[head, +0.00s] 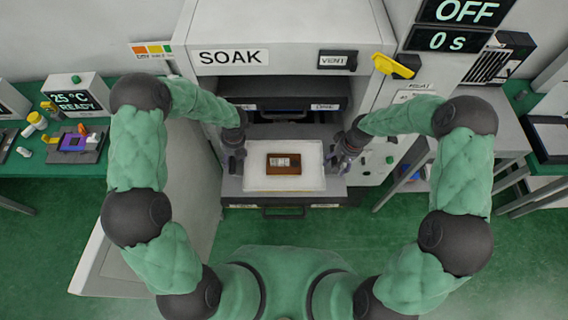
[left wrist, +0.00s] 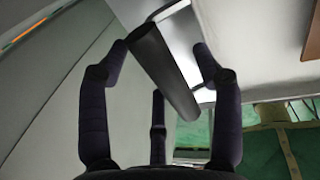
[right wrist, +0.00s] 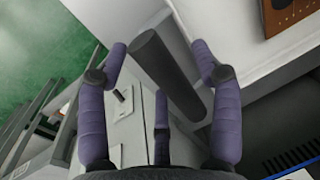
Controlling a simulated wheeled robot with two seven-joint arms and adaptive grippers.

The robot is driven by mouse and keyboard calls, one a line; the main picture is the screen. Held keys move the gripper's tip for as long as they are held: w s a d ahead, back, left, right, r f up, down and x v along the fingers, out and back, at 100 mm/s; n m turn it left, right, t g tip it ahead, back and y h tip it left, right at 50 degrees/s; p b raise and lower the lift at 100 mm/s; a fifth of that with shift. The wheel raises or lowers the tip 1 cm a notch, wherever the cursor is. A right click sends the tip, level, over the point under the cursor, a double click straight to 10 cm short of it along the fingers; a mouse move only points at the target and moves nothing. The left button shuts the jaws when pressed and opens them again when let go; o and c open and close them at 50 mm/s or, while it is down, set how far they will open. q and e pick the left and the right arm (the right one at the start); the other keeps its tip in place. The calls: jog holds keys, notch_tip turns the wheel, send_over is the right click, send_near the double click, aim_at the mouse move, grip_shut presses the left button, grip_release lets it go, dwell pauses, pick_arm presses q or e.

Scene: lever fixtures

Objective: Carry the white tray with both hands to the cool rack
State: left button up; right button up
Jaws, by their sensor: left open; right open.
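The white tray (head: 311,178) sits level at the mouth of the open SOAK chamber, with a brown block (head: 284,158) on it bearing a pale label. The tray also shows in the left wrist view (left wrist: 245,40) and right wrist view (right wrist: 225,22). My left gripper (head: 237,150) is open at the tray's left side, its fingers around a dark cylindrical handle (left wrist: 165,72) without visibly closing on it. My right gripper (head: 343,153) is open at the right side, its fingers likewise around a dark handle (right wrist: 165,75). I cannot pick out the cool rack.
The SOAK oven (head: 285,58) stands directly ahead; a large grey panel (head: 165,190) is at its left. A left bench (head: 75,155) holds a "25 °C READY" box (head: 75,98) and small parts. A yellow lever (head: 393,66) is at upper right. Green floor is open on both sides.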

pick_arm(q)
jog(key=shift+f, duration=0.3)
pick_arm(e)
jog(key=shift+f, duration=0.25)
pick_arm(q)
jog(key=shift+c, duration=0.2)
pick_arm(e)
jog(key=shift+c, duration=0.2)
pick_arm(q)
grip_shut()
pick_arm(e)
grip_shut()
pick_arm(q)
jog(key=shift+r, duration=0.15)
pick_arm(e)
jog(key=shift+r, duration=0.15)
